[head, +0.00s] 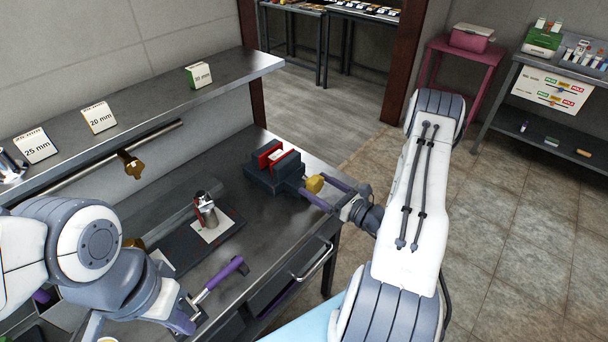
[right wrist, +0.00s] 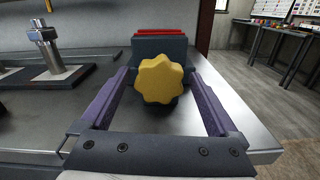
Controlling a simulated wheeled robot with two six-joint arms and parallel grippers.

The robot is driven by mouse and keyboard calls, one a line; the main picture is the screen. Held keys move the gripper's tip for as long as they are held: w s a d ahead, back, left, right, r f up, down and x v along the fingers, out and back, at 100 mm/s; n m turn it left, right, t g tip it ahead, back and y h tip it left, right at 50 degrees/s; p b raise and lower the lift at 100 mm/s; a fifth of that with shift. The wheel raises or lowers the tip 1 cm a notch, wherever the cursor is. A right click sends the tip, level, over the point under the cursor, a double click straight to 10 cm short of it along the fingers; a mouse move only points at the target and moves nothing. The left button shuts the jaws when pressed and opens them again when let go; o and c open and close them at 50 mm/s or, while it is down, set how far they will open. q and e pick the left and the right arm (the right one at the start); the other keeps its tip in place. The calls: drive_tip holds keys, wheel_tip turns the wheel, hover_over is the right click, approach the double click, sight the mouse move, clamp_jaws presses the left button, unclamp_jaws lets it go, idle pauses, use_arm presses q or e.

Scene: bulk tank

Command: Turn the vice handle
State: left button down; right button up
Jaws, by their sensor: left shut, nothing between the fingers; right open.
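The vice (head: 272,172) is a dark block with red jaws on the right part of the metal workbench. Its yellow lobed handle (head: 314,184) faces my right gripper (head: 322,192). In the right wrist view the yellow handle (right wrist: 160,79) sits between the two purple fingers of my right gripper (right wrist: 160,100), with a gap visible on each side. The vice body (right wrist: 160,48) shows behind it. My left gripper (head: 188,322) is low at the front left of the bench, away from the vice, with its fingers shut and empty.
A purple-handled tool (head: 220,276) is near the bench's front edge. A raised shelf (head: 150,103) with size cards (head: 99,117) runs along the back. A drawer handle (head: 314,262) juts from the front.

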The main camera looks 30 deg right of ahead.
sight(306, 179)
drive_tip(key=p+x, duration=0.1)
drive_tip(key=x, duration=0.4)
drive_tip(key=shift+s, duration=0.1)
drive_tip(key=c, duration=1.4)
drive_tip(key=shift+m, duration=0.7)
drive_tip(key=o, duration=1.4)
drive_tip(key=shift+s, duration=0.1)
